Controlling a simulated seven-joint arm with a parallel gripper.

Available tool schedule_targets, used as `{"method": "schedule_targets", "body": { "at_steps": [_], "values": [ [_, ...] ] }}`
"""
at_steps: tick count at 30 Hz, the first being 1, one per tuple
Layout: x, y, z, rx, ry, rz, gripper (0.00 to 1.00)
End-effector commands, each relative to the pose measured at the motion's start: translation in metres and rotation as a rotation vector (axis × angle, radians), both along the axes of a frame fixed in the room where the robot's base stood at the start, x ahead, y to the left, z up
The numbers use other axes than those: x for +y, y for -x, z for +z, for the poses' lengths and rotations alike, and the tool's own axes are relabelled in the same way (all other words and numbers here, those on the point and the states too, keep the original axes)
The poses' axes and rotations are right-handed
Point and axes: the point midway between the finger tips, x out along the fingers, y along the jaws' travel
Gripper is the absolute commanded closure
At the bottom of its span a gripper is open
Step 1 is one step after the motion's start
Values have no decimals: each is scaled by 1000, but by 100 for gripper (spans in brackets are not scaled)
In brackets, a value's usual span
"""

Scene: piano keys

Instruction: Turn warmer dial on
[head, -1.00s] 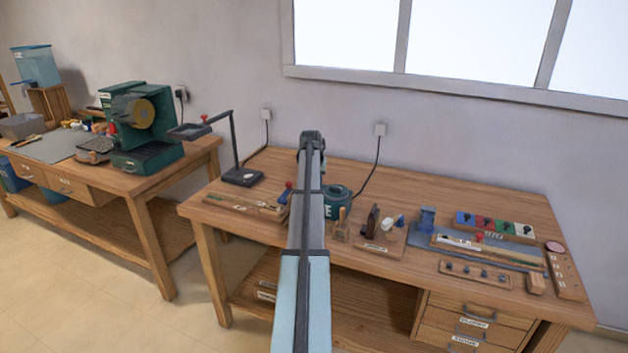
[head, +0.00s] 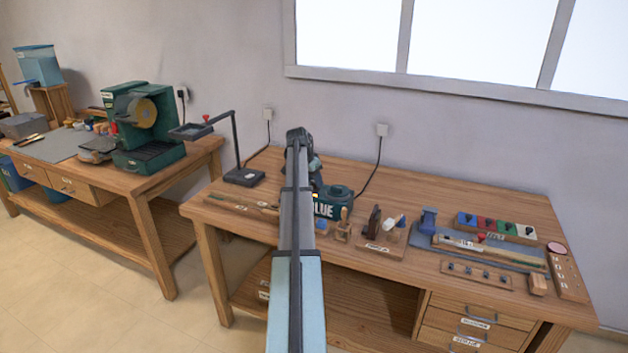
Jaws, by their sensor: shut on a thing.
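My gripper's fingers are hidden behind the arm. I cannot make out the dial or its setting.
A black stand (head: 243,176) is left of the arm.

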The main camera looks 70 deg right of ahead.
Motion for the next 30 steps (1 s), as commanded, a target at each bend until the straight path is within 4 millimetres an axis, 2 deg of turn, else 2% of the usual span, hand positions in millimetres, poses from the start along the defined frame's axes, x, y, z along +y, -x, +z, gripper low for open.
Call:
{"method": "schedule_targets", "body": {
  "at_steps": [15, 16, 23, 30],
  "values": [
    [0, -1, 0, -1, -1, -20, 90],
    [0, -1, 0, -1, -1, -19, 59],
    [0, 0, 0, -1, -1, -19, 37],
    [0, 0, 0, 0, 0, -18, 36]
  ]
}}
